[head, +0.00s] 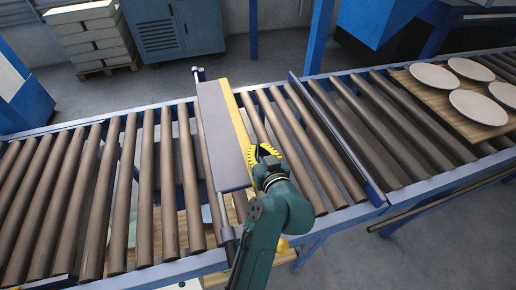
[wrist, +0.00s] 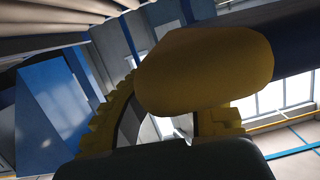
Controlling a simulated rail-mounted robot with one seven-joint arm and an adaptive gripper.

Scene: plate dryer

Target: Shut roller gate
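A long grey panel with a yellow strip along its right side, which looks like the roller gate (head: 220,135), lies across the conveyor in the head view. My gripper (head: 262,153) is at the right of this panel, close to its yellow strip; I cannot tell whether they touch. In the wrist view a rounded yellow end (wrist: 205,70) on a dark blue bar is very close to the camera. It covers the fingertips of my gripper, whose ridged yellow fingers show on both sides behind it. Whether anything is held is hidden.
Brown conveyor rollers (head: 167,185) extend on both sides of the panel. A blue crossbar (head: 335,140) spans the conveyor to the right. A wooden board (head: 437,100) with several white plates (head: 478,107) lies at the far right. A blue cabinet (head: 173,28) stands behind.

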